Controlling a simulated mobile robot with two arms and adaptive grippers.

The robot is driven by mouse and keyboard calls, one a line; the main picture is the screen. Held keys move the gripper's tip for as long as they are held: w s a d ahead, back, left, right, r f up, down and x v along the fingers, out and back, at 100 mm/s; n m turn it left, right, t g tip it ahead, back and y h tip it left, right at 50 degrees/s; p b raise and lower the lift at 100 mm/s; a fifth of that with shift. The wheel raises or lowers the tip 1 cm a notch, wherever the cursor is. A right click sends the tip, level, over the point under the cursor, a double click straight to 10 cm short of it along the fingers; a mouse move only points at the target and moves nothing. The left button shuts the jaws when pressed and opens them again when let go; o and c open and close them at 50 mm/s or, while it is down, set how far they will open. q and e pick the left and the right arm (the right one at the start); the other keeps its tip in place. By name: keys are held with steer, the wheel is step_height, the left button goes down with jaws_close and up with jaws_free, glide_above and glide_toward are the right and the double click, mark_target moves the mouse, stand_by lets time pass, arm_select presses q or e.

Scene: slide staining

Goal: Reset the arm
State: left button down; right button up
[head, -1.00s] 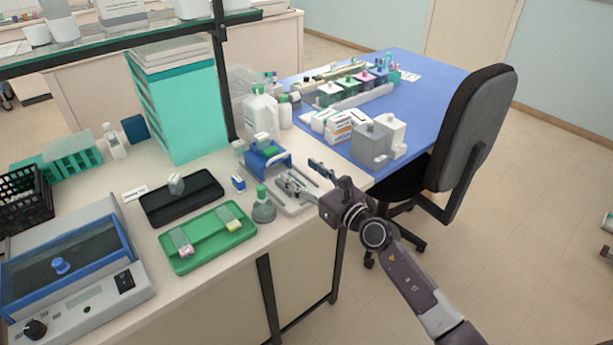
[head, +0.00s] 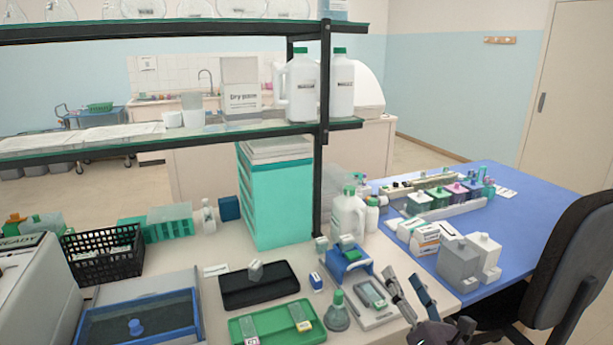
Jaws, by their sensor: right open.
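My right gripper (head: 408,294) is at the lower right of the head view, over the right front edge of the bench. Its two fingers point up and are spread apart, with nothing seen between them. It is just right of a small white device (head: 378,302) with a grey top. Only the gripper and a bit of its wrist show; the rest of the arm is below the picture. My left gripper is not in view.
A shelf post (head: 321,170) rises behind. A blue table (head: 480,222) and chair (head: 575,255) stand right.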

steer(key=s+d+f+m+g+h, duration=0.3)
steer(key=s+d+f+m+h, duration=0.3)
steer(key=m, duration=0.5)
steer(key=s+d+f+m+g+h, duration=0.45)
steer(key=s+m, duration=0.35)
steer(key=m, duration=0.4)
steer(key=s+a+f+m+g+y, duration=0.35)
steer(key=s+a+f, duration=0.3)
steer(key=s, duration=0.45)
steer(key=s+a+f+m+g+y, duration=0.3)
steer(key=s+a+f+g+y, duration=0.25)
steer(key=s, duration=0.55)
step_height(320, 180, down, 28)
steer(key=s+a+f+g+h, duration=0.1)
steer(key=s+a+g+h, duration=0.1)
steer(key=s, duration=0.1)
steer(key=s+d+f, duration=0.3)
steer(key=s+f, duration=1.1)
steer(key=s, duration=0.2)
steer(key=shift+s+d+f+g, duration=0.15)
steer(key=shift+f+g, duration=0.1)
steer(key=shift+g, duration=0.1)
